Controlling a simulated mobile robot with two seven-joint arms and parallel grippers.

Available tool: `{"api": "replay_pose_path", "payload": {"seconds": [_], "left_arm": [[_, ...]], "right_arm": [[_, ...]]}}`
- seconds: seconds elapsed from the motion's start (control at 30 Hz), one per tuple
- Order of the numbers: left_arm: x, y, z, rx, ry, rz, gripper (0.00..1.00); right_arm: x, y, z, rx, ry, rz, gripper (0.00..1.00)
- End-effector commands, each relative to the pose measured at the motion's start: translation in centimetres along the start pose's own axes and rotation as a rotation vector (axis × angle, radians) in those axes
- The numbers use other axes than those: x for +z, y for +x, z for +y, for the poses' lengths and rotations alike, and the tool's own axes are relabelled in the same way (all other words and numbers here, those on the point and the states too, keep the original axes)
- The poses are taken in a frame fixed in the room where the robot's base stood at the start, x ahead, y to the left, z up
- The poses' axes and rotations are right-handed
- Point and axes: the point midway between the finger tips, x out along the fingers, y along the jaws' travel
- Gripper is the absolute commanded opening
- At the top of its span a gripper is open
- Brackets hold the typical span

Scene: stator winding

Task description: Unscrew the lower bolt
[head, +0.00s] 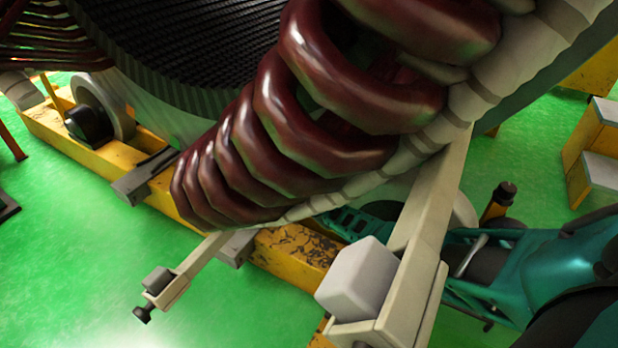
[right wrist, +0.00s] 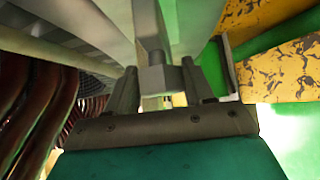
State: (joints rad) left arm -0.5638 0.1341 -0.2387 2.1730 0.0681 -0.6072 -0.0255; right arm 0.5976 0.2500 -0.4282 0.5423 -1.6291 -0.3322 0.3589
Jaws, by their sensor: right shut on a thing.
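My right gripper (right wrist: 160,90) is shut on a grey block-shaped piece (right wrist: 158,77) in the right wrist view. I take this piece for the lower bolt's head; a grey bar rises from it between my two dark fingers. In the head view my teal right arm (head: 550,270) comes in from the right, and its gripper is hidden behind a beige bracket (head: 425,220). The bolt my gripper holds cannot be made out there. Another dark bolt (head: 143,314) sits at the end of a beige bracket at lower left. My left gripper is not in view.
The large stator with dark red coils (head: 265,140) fills the upper middle, close above the brackets. A pale grey block (head: 355,280) sits on the near bracket. A yellow frame beam (head: 50,125) and rollers stand beneath. Green floor (head: 60,270) is clear at lower left.

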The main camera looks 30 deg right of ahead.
Motion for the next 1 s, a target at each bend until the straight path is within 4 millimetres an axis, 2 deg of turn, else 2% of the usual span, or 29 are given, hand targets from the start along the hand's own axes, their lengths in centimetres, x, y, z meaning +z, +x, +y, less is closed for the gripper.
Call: {"api": "replay_pose_path", "payload": {"seconds": [0.03,0.13,0.43,0.63,0.8,0.83,1.0], "left_arm": [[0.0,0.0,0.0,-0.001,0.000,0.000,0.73],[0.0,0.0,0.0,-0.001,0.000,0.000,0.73],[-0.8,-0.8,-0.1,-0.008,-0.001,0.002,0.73],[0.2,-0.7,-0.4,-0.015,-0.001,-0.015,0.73],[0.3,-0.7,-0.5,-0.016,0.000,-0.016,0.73],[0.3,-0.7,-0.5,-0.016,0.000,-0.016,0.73],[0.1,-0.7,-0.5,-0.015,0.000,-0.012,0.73]], "right_arm": [[0.0,0.0,0.0,0.000,0.000,0.000,0.30],[0.0,0.0,0.0,0.000,0.000,0.000,0.22],[0.1,-0.1,0.3,-0.068,-0.065,-0.002,0.22],[0.0,0.0,0.0,-0.090,-0.088,0.000,0.22],[0.0,0.0,0.0,-0.089,-0.088,0.001,0.22],[0.0,0.0,0.0,-0.089,-0.088,0.001,0.53],[0.0,0.0,0.0,-0.088,-0.088,0.001,0.69]]}}
